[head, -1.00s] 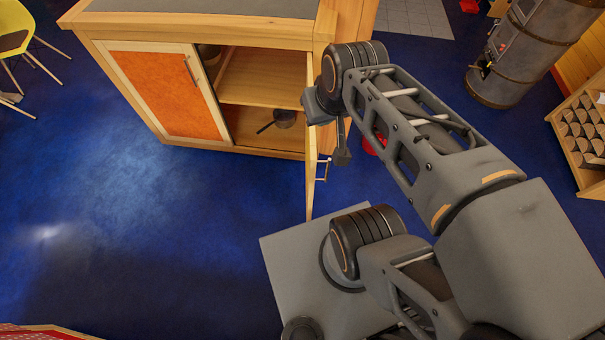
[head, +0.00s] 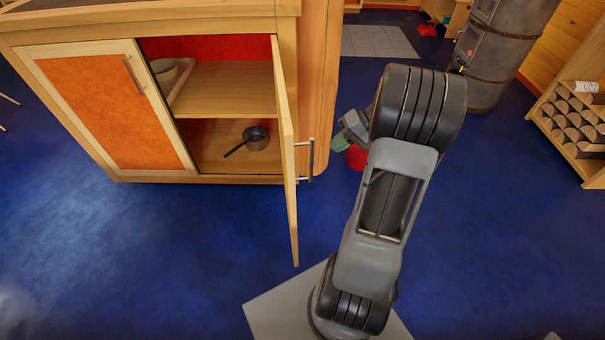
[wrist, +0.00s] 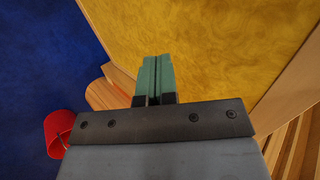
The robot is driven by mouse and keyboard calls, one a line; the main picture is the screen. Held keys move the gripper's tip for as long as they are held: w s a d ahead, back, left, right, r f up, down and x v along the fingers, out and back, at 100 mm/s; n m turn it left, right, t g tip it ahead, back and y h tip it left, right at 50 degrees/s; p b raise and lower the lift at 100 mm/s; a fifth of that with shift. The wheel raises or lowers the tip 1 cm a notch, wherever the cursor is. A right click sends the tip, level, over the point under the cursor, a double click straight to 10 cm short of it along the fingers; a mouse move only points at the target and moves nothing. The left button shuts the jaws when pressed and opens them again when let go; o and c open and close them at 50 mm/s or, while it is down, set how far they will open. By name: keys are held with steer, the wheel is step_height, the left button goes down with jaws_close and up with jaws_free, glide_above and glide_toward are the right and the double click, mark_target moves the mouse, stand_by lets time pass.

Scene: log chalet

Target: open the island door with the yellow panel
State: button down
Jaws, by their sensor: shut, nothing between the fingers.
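The island (head: 313,90) has an open door (head: 286,150), seen nearly edge-on in the head view, swung out towards me. Its bar handle (head: 305,160) is on the side facing right. In the wrist view the yellow panel (wrist: 215,45) of the door fills much of the picture, with its pale wood frame (wrist: 290,75) at the right. My gripper (wrist: 157,62) is shut and empty, its green fingers in front of the yellow panel. In the head view my gripper (head: 341,143) is to the right of the door and its handle, partly hidden by my arm; touching cannot be told.
A red bucket (head: 356,157) stands behind my gripper. A stove (head: 500,50) and wood rack (head: 575,125) stand right. Blue floor is clear at left.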

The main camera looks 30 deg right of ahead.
steer(key=a+r+b+x, duration=0.1)
steer(key=b+x, duration=0.1)
steer(key=x, duration=1.1)
steer(key=shift+w+a+r, duration=0.2)
steer(key=shift+w+r, duration=0.05)
steer(key=shift+w, duration=0.1)
